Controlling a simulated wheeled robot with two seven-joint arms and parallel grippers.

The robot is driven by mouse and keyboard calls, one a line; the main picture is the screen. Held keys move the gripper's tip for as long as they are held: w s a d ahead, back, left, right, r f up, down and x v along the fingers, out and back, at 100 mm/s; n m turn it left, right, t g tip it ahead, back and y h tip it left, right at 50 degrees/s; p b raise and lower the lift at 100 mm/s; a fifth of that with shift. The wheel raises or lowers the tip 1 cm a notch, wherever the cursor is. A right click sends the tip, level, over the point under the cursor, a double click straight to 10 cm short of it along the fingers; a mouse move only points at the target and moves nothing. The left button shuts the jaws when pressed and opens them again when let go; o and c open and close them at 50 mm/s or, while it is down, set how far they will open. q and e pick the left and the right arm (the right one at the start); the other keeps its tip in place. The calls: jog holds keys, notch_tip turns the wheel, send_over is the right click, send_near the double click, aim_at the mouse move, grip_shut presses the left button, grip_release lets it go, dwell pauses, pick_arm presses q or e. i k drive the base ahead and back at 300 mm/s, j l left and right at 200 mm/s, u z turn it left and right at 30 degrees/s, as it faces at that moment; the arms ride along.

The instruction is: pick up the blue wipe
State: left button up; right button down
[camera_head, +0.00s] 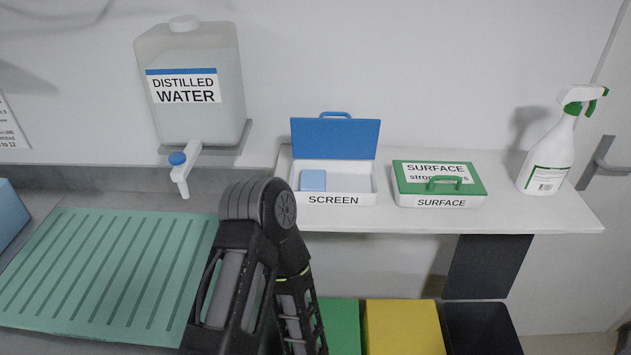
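The blue wipe (313,180) is a small light-blue folded square. It lies in the left part of the white box labelled SCREEN (343,199). The box's blue lid (335,138) stands open at the back, with its handle at the top. The wipe's top is uncovered from above. One of my arms rises from the bottom centre and bends in front of the shelf, left of the SCREEN box. Neither gripper shows in the head view.
A SURFACE box (437,201) with a shut green lid and a spray bottle (550,150) stand to the right on the shelf (540,212). A distilled water container (190,115) with tap is at left, a ribbed green mat (110,270) below. Green, yellow (402,327) and black bins stand below the shelf.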

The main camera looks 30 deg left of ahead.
aim_at(310, 180)
jog(key=z, duration=4)
jog(key=u, duration=0.6)
jog(key=l+u, duration=0.15)
jog(key=u, duration=0.45)
jog(key=l+u, duration=0.15)
jog(key=u, duration=0.45)
jog(key=l+u, duration=0.1)
jog(key=u, duration=1.15)
jog(key=k+l+u, duration=0.1)
jog(key=u, duration=1.1)
jog(key=k+u, duration=0.1)
jog(key=u, duration=0.5)
